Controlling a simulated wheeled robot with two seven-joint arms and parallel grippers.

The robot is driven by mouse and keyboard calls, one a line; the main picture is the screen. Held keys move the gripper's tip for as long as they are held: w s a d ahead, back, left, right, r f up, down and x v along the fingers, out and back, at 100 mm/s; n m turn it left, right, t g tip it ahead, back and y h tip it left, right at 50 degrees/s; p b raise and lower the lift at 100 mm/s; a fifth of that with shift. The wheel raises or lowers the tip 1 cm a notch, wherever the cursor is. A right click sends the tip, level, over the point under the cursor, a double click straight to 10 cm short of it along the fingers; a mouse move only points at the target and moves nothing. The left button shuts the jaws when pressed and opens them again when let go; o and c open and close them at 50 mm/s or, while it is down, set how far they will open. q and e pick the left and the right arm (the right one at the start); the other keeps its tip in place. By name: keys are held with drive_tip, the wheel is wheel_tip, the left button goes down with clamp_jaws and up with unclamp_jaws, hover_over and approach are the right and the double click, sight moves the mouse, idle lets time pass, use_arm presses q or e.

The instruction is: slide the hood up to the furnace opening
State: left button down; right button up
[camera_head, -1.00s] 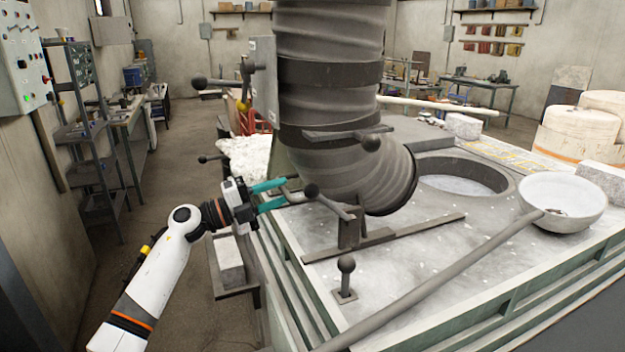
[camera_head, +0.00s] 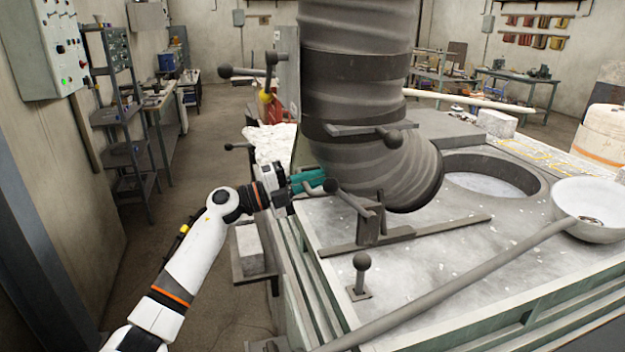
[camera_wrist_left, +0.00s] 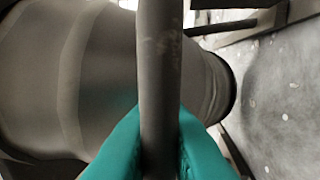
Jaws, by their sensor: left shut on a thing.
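The hood (camera_head: 365,160) is a thick grey ribbed duct that bends at its lower end, its mouth turned toward the furnace opening (camera_head: 490,180). The opening is a round hole in the furnace top, to the right of the hood and apart from it. My left gripper (camera_head: 318,181) is at the hood's left side, its teal fingers shut on the hood's handle. In the left wrist view the handle (camera_wrist_left: 160,70) is a dark bar standing between the teal fingers, with the hood (camera_wrist_left: 60,80) behind it. My right gripper is not in view.
A rail (camera_head: 420,235) lies on the furnace top below the hood. A ball-topped lever (camera_head: 361,272) stands in front. A ladle (camera_head: 595,208) rests at the right, its long handle crossing the front. A shelf rack (camera_head: 125,110) stands at the left, beyond clear floor.

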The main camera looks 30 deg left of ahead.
use_arm(q)
drive_tip(key=shift+w, duration=0.1)
drive_tip(key=x, duration=0.5)
drive_tip(key=f+x, duration=0.1)
drive_tip(key=x, duration=0.2)
drive_tip(key=shift+w+d+p, duration=0.15)
drive_tip(key=shift+d+p, duration=0.05)
drive_tip(key=shift+p, duration=0.1)
drive_tip(key=x, duration=0.3)
drive_tip(key=f+b+x, duration=0.1)
drive_tip(key=x, duration=0.3)
drive_tip(key=f+b+x, duration=0.1)
drive_tip(key=x, duration=0.3)
drive_tip(key=shift+w+d+f, duration=0.15)
drive_tip(key=shift+w+d, duration=0.1)
drive_tip(key=c, duration=1.5)
unclamp_jaws()
drive_tip(key=shift+w+d, duration=0.15)
